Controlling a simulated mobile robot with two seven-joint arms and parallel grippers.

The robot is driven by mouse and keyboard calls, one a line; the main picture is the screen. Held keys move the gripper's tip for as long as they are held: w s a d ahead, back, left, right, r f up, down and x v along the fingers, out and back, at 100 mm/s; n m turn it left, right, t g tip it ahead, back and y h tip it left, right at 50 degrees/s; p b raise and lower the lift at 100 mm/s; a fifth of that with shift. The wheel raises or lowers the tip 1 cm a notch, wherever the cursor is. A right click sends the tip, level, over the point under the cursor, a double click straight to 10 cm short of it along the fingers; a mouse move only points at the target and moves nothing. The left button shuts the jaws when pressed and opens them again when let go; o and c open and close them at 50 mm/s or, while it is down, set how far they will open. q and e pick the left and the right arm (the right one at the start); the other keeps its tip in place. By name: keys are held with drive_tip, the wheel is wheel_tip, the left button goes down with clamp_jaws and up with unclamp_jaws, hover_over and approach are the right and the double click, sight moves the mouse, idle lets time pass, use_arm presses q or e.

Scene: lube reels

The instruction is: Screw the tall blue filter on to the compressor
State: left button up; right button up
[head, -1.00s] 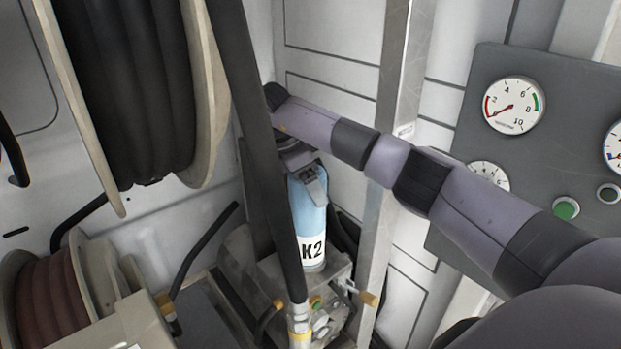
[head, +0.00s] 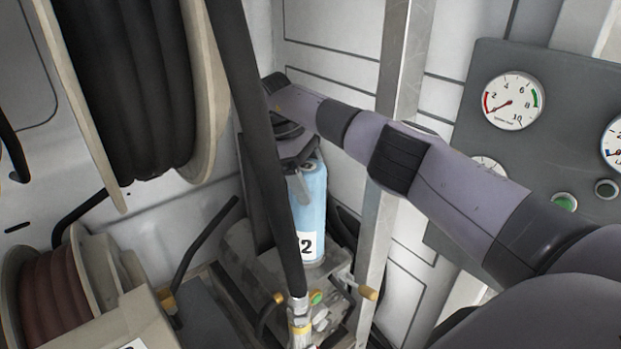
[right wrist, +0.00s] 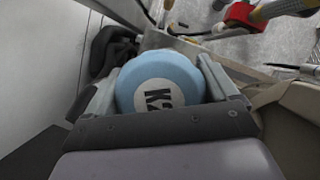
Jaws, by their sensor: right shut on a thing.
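My right gripper (head: 303,158) reaches down from above and is shut on the filter's top. In the right wrist view the filter's round blue top (right wrist: 157,90), marked "K2", sits between the two fingers of the right gripper (right wrist: 160,82). The joint between filter and compressor is too small to judge. A black hose hides part of the gripper and compressor. My left gripper is not in view.
A thick black hose (head: 255,140) hangs just in front of the filter. A metal post (head: 385,190) stands close on its right. A large hose reel (head: 205,100) is at upper left, and a gauge panel (head: 465,150) is at right.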

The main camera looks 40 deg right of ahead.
sight(312, 169)
drive_tip(key=shift+m, duration=0.5)
drive_tip(key=shift+y, duration=0.3)
drive_tip(key=m+y, duration=0.1)
drive_tip(key=m, duration=0.4)
drive_tip(key=shift+a+g+y, duration=0.2)
drive_tip(key=shift+g+y, duration=0.2)
drive_tip(key=o, duration=1.6)
drive_tip(key=shift+f, duration=0.1)
drive_tip(key=shift+r, duration=2.55)
